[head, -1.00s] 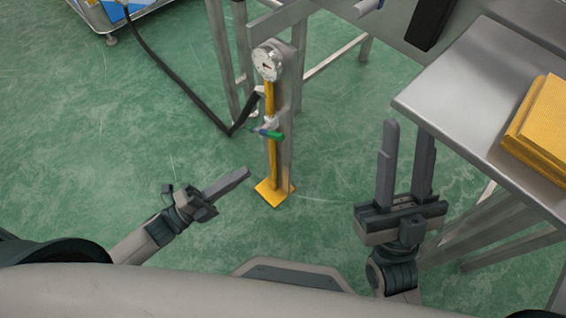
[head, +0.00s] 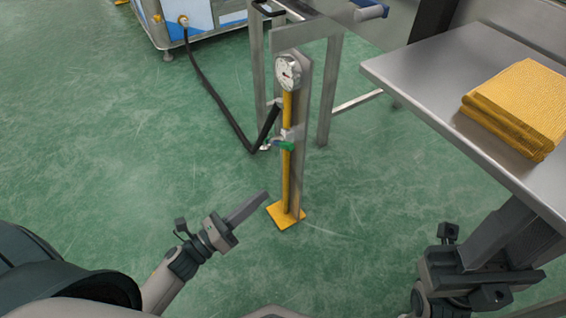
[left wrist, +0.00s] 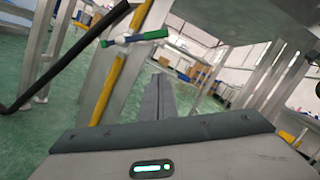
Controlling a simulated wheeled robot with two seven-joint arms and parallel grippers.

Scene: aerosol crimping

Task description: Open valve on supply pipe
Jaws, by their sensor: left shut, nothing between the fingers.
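The yellow supply pipe (head: 286,185) stands upright against a grey post, with a round gauge (head: 288,72) at its top. A valve with a green handle (head: 286,146) sits partway up the pipe. In the left wrist view, the green handle (left wrist: 152,36) lies roughly crosswise to the yellow pipe (left wrist: 112,85). My left gripper (head: 264,195) is shut and empty, left of the pipe's lower part and apart from the valve. Its closed fingers show in the left wrist view (left wrist: 160,82), below the handle. My right gripper (head: 500,232) is at the lower right, by the steel table; its finger gap is unclear.
A black hose (head: 215,100) runs from a blue-and-white machine (head: 205,22) to the pipe. A steel table (head: 420,70) at the right bears stacked yellow pads (head: 520,105). The green floor (head: 110,150) left of the pipe is clear.

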